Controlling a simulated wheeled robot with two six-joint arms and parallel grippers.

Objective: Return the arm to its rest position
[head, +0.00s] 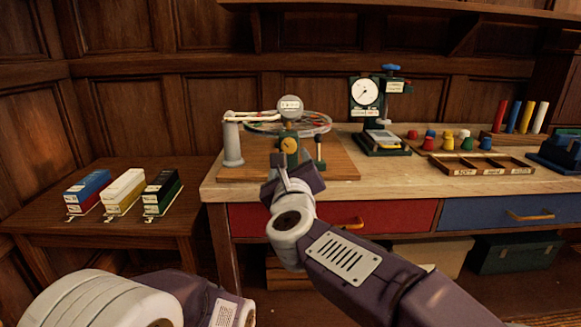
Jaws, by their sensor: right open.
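My right arm reaches in from the lower right, and its gripper (281,166) is at the front of a wooden board (345,168) on the workbench. It is open, and I see nothing held in it. The fingers overlap the front of a green stand with a yellow dial (289,144) in the picture; I cannot tell whether they touch it. Parts of my left arm show at the bottom left, but its gripper is not in view.
The workbench (395,188) has a dial gauge press (366,95), several coloured pegs (447,139) and a labelled wooden tray (470,171). A red drawer (400,216) and a blue drawer (480,212) are shut.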

